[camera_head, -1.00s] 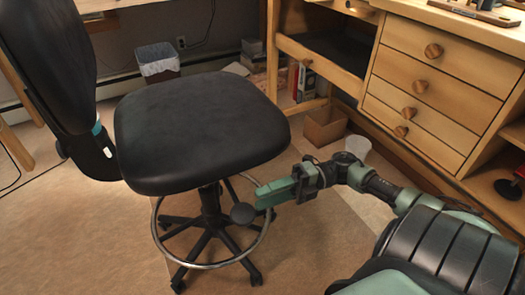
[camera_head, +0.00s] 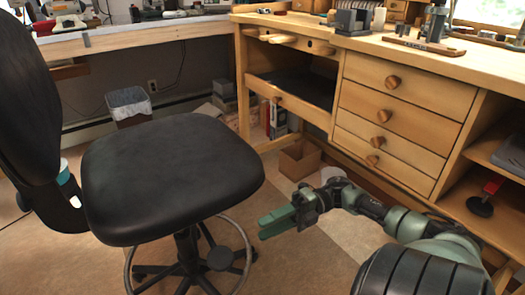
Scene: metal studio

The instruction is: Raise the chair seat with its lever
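The black chair seat (camera_head: 170,172) is at the left of the head view, with its black backrest (camera_head: 30,115) at the far left edge. Below the seat are the dark column, the star base and a metal foot ring (camera_head: 247,262). A dark round paddle, apparently the lever's end (camera_head: 220,259), shows under the seat's right front. My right gripper (camera_head: 263,227) points left, to the right of the seat and clear of the paddle. Its green fingers look closed together with nothing between them. The seat hides the lever's root. My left gripper is out of view.
A wooden workbench with drawers (camera_head: 400,112) stands behind and right of my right arm. A cardboard box (camera_head: 299,161) and a whitish bin (camera_head: 333,175) are on the floor near it. A waste bin (camera_head: 130,105) stands behind the chair. Floor between gripper and chair is clear.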

